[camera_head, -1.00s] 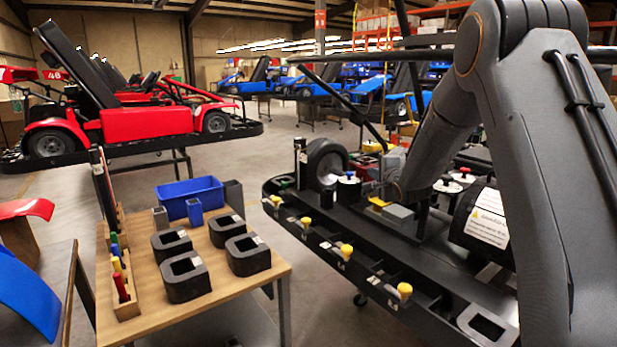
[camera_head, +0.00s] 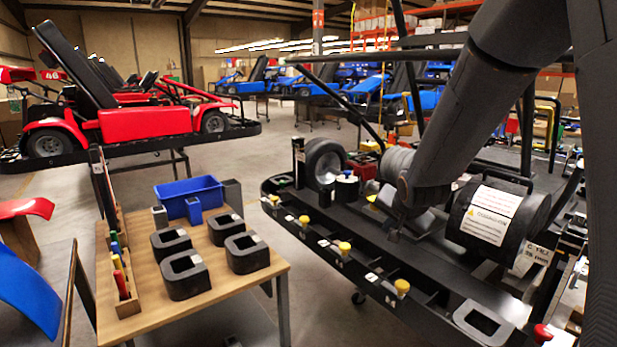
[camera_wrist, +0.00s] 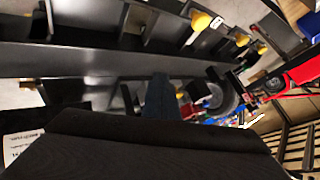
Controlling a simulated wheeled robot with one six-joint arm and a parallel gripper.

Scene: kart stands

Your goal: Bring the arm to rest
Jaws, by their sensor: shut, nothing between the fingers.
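My arm reaches down from the upper right in the head view, over the black kart stand (camera_head: 330,225). My gripper (camera_head: 394,236) is small and dark there, low over the stand's deck, left of a black cylinder with a white label (camera_head: 492,215). In the wrist view my gripper (camera_wrist: 160,95) shows as dark fingers close together, with nothing between them. I cannot tell whether the fingertips touch the stand.
Yellow knobs (camera_head: 344,247) line the stand's front edge, and a wheel (camera_head: 324,163) stands at its far left. A wooden table (camera_head: 215,300) at left holds black blocks (camera_head: 247,252) and a blue bin (camera_head: 188,191). A floor gap separates table and stand.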

